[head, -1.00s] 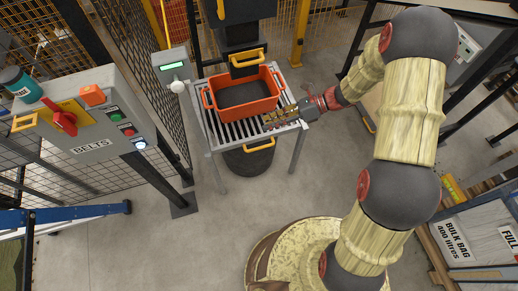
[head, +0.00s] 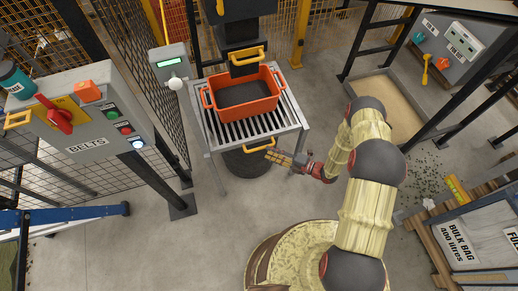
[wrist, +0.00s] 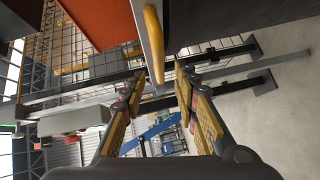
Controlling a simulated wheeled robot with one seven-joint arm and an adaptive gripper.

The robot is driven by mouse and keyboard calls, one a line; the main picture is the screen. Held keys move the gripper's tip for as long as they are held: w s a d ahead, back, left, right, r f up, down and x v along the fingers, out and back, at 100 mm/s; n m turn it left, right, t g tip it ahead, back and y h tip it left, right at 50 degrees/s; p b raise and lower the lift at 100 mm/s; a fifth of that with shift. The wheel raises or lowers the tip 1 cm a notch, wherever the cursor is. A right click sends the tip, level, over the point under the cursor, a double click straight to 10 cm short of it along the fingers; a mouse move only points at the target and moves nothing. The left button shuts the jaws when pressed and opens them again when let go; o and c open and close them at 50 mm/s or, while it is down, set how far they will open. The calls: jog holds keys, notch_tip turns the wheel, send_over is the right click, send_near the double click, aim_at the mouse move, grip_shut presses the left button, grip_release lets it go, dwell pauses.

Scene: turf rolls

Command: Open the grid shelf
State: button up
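The grid shelf (head: 230,132) is a grey slatted metal rack on legs with an orange crate (head: 243,108) on it. Its yellow handle (head: 258,146) is on the front edge. My gripper (head: 272,156) is just in front of this edge, close to the handle's right end. In the wrist view, the yellow handle (wrist: 153,45) stands ahead, roughly in line with the gap between the fingers of my gripper (wrist: 158,75). The fingers are apart with nothing held between them. Whether a finger touches the handle cannot be told.
A black container (head: 248,163) stands under the shelf. A grey control box (head: 85,120) labelled BELTS is at left, beside a mesh fence. A small grey box (head: 172,68) with a green display is near the shelf. A bulk bag (head: 470,240) is at right. The floor before the shelf is clear.

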aim_at(259, 149)
jog(key=b+x, duration=0.1)
jog(key=x, duration=0.5)
jog(key=shift+w+a, duration=0.1)
jog(key=shift+a, duration=0.25)
jog(key=shift+c, duration=0.8)
grip_shut()
